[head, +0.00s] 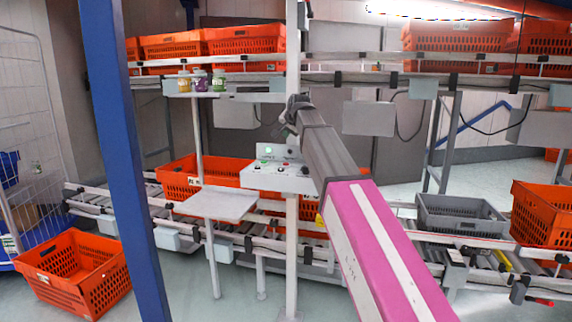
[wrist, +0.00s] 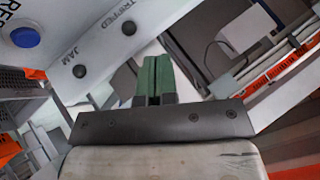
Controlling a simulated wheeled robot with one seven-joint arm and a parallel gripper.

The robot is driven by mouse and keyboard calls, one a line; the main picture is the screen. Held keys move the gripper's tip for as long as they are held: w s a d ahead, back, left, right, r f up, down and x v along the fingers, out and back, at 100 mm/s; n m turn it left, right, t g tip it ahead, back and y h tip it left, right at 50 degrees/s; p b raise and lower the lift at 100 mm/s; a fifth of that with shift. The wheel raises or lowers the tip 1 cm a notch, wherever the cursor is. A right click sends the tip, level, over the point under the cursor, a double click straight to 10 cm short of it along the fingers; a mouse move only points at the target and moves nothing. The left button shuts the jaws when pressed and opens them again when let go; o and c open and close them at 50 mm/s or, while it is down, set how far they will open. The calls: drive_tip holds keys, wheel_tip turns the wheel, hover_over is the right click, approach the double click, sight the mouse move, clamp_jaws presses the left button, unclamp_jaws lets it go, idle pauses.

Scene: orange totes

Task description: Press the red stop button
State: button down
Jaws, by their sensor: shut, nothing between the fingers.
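A light grey control panel (head: 278,181) stands on a white post in the middle of the head view. It has a lit green lamp (head: 268,150) on its raised back and several small buttons on top. They are too small there to single out the red stop button surely. In the wrist view the panel (wrist: 110,22) shows a blue button (wrist: 25,37) and dark round lamps by the words JAM and TRIPPED; no red button shows. My gripper (wrist: 153,62) is shut and empty, its green fingers together. In the head view my gripper (head: 287,130) is above the panel, partly hidden by my arm.
A pale shelf (head: 216,204) juts out left of the panel. A blue post (head: 122,150) stands at the left. Orange totes (head: 72,270) are on the floor and conveyors, with a grey tote (head: 460,217) at the right. Small jars (head: 201,80) stand on an upper ledge.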

sight(286, 165)
drive_tip(key=shift+f, duration=0.1)
drive_tip(key=shift+f, duration=4.35)
drive_tip(key=shift+f, duration=0.4)
drive_tip(key=shift+f, duration=0.45)
drive_tip(key=shift+r, duration=0.85)
drive_tip(key=shift+r, duration=0.1)
